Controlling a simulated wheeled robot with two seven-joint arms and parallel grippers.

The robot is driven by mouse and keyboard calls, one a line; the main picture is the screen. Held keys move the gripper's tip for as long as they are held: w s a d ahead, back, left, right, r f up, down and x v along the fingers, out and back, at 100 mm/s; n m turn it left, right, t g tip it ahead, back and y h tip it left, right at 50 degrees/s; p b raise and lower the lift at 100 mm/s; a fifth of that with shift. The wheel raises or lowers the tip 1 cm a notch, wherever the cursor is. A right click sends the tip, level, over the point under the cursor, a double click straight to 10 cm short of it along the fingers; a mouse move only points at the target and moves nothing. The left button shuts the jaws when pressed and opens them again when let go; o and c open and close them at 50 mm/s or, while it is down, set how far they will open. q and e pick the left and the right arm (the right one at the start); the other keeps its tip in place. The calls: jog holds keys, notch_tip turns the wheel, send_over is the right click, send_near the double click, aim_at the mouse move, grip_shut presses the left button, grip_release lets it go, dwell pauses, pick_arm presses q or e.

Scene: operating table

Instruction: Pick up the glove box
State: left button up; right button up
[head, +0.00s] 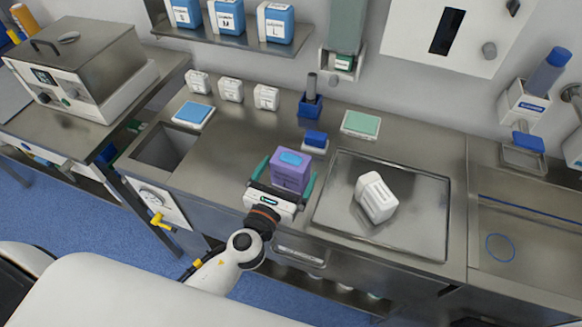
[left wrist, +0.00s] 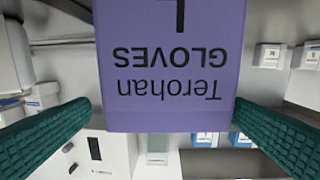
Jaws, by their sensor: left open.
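The glove box (head: 291,177) is a purple box with a blue patch on its top, standing on the steel counter near its front edge. In the left wrist view the glove box (left wrist: 170,75) fills the upper middle, and its printing "Terohan GLOVES" appears upside down. My left gripper (head: 290,166) is open, with its green fingers on either side of the box. In the left wrist view narrow gaps seem to show between the box and the fingertips; contact is not clear. My right gripper is not in view.
A steel tray (head: 330,215) with a white container (head: 375,197) lies to the right of the box. A small blue item (head: 315,139) and a green-topped pack (head: 361,124) lie behind. A sink opening (head: 168,147) is at left. The counter between sink and box is clear.

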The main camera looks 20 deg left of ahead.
aim_at(295, 154)
pick_arm(q)
jog(key=w+p, duration=0.1)
jog(key=w, duration=0.4)
jog(key=shift+a, duration=0.1)
jog(key=shift+w, duration=0.4)
jog(key=shift+s, duration=0.1)
jog(key=shift+c, duration=0.3)
jog(key=c, duration=1)
